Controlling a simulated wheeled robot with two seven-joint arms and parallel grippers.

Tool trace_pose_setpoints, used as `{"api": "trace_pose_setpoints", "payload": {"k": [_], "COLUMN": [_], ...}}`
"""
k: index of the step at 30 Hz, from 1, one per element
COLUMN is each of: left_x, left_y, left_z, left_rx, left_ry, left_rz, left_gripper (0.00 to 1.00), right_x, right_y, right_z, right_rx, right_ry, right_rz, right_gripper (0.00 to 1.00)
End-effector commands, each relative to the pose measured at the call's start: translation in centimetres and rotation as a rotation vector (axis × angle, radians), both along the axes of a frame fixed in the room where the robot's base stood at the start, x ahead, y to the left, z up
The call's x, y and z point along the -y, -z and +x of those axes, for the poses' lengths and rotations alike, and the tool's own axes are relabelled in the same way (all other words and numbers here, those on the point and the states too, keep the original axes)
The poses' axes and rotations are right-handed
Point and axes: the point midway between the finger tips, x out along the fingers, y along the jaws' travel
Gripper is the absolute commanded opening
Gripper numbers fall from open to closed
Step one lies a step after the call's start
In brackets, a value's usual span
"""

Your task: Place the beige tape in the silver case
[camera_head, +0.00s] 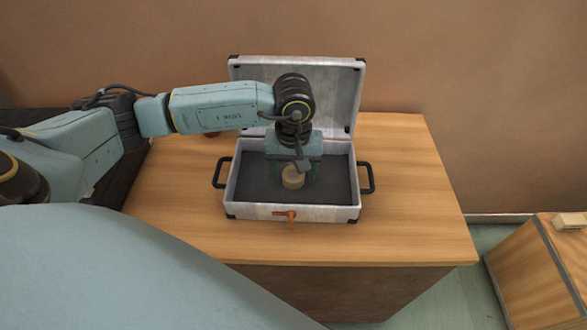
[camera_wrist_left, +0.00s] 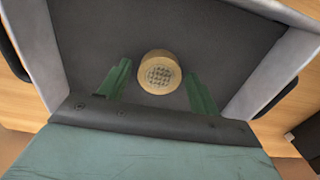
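The beige tape (camera_head: 292,178) is a short round roll inside the open silver case (camera_head: 250,211). In the left wrist view the tape (camera_wrist_left: 159,72) lies on the dark grey floor of the case (camera_wrist_left: 95,30), its patterned round face toward the camera. My left gripper (camera_head: 296,172) reaches down into the case over the tape. In the left wrist view its two green fingers (camera_wrist_left: 159,88) are spread apart, with gaps between them and the tape on both sides. The tape sits just beyond and between the fingertips. My right gripper is not in view.
The case stands on a wooden table (camera_head: 415,190), its lid raised at the back and a black handle on each side. An orange latch (camera_head: 289,215) is at the case's front. The table right of the case is clear. Another wooden surface (camera_head: 535,265) is at far right.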

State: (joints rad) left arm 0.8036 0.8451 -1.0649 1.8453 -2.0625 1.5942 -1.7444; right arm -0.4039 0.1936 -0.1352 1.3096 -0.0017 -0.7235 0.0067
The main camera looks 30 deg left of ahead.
Motion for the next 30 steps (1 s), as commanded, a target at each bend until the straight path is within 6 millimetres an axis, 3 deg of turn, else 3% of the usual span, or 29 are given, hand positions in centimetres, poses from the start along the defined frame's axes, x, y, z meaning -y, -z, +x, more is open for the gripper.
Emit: {"api": "trace_pose_setpoints", "payload": {"k": [13, 24, 30], "left_x": [0.0, 0.0, 0.0], "left_y": [-0.3, -8.3, -11.3], "left_z": [0.0, 0.1, 0.1], "left_rx": [0.000, 0.004, 0.002], "left_ry": [0.000, 0.000, 0.000], "left_rz": [0.000, 0.000, 0.000], "left_gripper": [0.67, 0.67, 0.67], "right_x": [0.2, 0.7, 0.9], "right_y": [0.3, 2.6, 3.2], "right_z": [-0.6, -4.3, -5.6], "right_rx": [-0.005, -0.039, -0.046], "right_ry": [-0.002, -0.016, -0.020], "right_rz": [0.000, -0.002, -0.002], "right_gripper": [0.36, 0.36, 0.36]}}
